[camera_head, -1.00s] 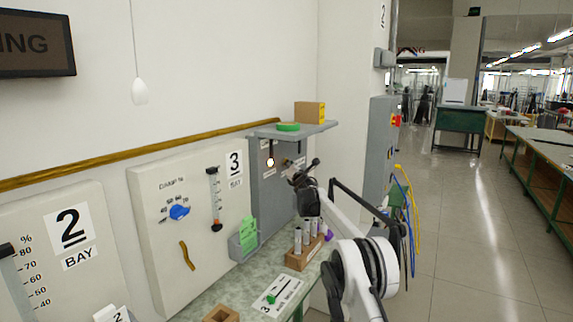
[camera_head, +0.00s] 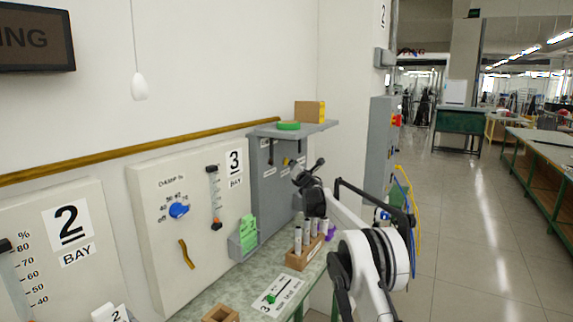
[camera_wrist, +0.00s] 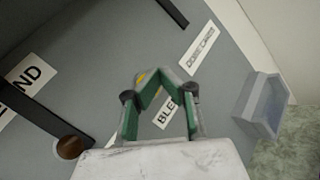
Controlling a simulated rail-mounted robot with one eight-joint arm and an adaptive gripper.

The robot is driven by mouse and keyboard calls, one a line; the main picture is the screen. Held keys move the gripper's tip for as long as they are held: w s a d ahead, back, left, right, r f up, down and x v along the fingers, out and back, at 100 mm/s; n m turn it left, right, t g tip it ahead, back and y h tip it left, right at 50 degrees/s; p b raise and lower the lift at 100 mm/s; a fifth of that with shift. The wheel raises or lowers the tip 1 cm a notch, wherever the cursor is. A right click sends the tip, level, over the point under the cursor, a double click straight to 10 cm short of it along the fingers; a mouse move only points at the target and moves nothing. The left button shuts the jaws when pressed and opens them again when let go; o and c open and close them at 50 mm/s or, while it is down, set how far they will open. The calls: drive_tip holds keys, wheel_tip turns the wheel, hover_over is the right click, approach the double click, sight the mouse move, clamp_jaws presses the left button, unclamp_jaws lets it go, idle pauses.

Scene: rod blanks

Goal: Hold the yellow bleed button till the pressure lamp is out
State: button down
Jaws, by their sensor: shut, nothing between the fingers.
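The grey panel (camera_head: 265,205) under the shelf carries the yellow bleed button (camera_head: 286,161). The pressure lamp (camera_head: 270,161) is dark. My gripper (camera_head: 297,168) is shut and empty, just right of the button in the head view, with what looks like a small gap between them. In the wrist view my gripper's green fingers (camera_wrist: 160,76) meet at the tips. A sliver of the yellow button (camera_wrist: 140,78) shows beside the left fingertip; the rest is hidden. A partly covered label (camera_wrist: 167,112) reading "BLE" shows between the fingers.
A shelf (camera_head: 296,131) with a green ring (camera_head: 288,126) and a cardboard box (camera_head: 309,111) overhangs the panel. A wooden rack (camera_head: 303,255) with metal rods stands on the bench below. A black lever with a brown knob (camera_wrist: 70,147) is left in the wrist view.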

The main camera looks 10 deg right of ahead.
drive_tip(key=s+d+b, duration=0.1)
drive_tip(key=s+d, duration=0.2)
drive_tip(key=shift+d+b, duration=0.3)
drive_tip(key=shift+b, duration=0.1)
drive_tip(key=s+d+r+m+g+h+b, duration=0.1)
drive_tip(key=s+d+r+m+g+h, duration=0.2)
drive_tip(key=s+r+m, duration=0.8)
drive_tip(key=s+d+m+g+h+b, duration=0.15)
drive_tip(key=s+m, duration=0.45)
drive_tip(key=s, duration=1.5)
drive_tip(key=s+a+f+m+g, duration=0.2)
drive_tip(key=s+f+m, duration=0.2)
drive_tip(key=s+f, duration=0.4)
drive_tip(key=s+a+f+m+g+y+b, duration=0.1)
drive_tip(key=s+f, duration=0.7)
drive_tip(key=s, duration=1.5)
drive_tip(key=s+a+f+m+g+y, duration=0.1)
drive_tip(key=s+a+f+m+g, duration=0.2)
drive_tip(key=s, duration=1.3)
wheel_tip(320, 180, down, 6)
drive_tip(key=m+g, duration=0.2)
drive_tip(key=m, duration=0.3)
drive_tip(key=shift+b, duration=0.3)
